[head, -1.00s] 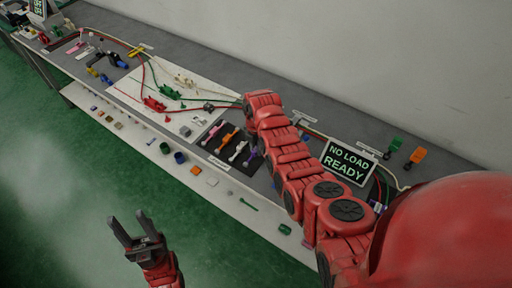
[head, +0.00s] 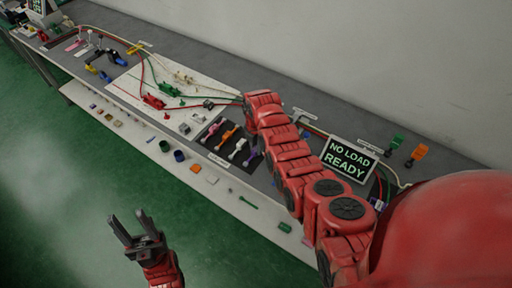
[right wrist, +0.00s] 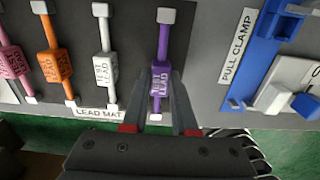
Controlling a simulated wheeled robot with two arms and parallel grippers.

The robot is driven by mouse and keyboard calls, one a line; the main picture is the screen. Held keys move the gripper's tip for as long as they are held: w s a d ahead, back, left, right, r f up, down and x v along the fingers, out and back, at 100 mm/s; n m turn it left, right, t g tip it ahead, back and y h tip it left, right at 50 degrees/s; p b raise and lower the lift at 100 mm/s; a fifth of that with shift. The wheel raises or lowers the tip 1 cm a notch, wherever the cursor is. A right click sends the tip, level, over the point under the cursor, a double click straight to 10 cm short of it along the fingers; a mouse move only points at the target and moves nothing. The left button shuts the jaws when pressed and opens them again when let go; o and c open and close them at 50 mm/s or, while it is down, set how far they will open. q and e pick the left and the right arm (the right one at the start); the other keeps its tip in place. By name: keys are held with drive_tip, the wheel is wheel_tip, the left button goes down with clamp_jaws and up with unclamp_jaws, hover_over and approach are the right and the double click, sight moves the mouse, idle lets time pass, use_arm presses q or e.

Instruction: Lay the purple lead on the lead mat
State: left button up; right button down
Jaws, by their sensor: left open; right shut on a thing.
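The purple lead (right wrist: 162,70) stands out in the right wrist view, a bar with pale ends and lettering on its lower block. My right gripper (right wrist: 161,88) is shut on its lower part, one finger on each side. In the head view the purple lead (head: 253,159) shows at the right end of the row of leads, by the dark lead mat (head: 222,152). Whether it touches the mat or hangs just above it, I cannot tell. My right fingers are hidden behind my arm in the head view. My left gripper (head: 130,224) is open and empty over the green floor.
Pink (right wrist: 14,58), orange (right wrist: 54,64) and white (right wrist: 104,66) leads lie left of the purple one. A blue clamp fixture (right wrist: 265,50) stands to the right, beside the PULL CLAMP label. A NO LOAD READY sign (head: 349,160) stands further along the bench.

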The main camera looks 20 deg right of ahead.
drive_tip(key=shift+f, duration=0.2)
drive_tip(key=shift+f+b, duration=0.4)
drive_tip(key=shift+b, duration=0.05)
drive_tip(key=shift+c, duration=0.7)
unclamp_jaws()
drive_tip(key=shift+r, duration=0.1)
drive_tip(key=shift+r+p, duration=2.4)
drive_tip(key=shift+r, duration=1.1)
drive_tip(key=shift+w+f, duration=0.1)
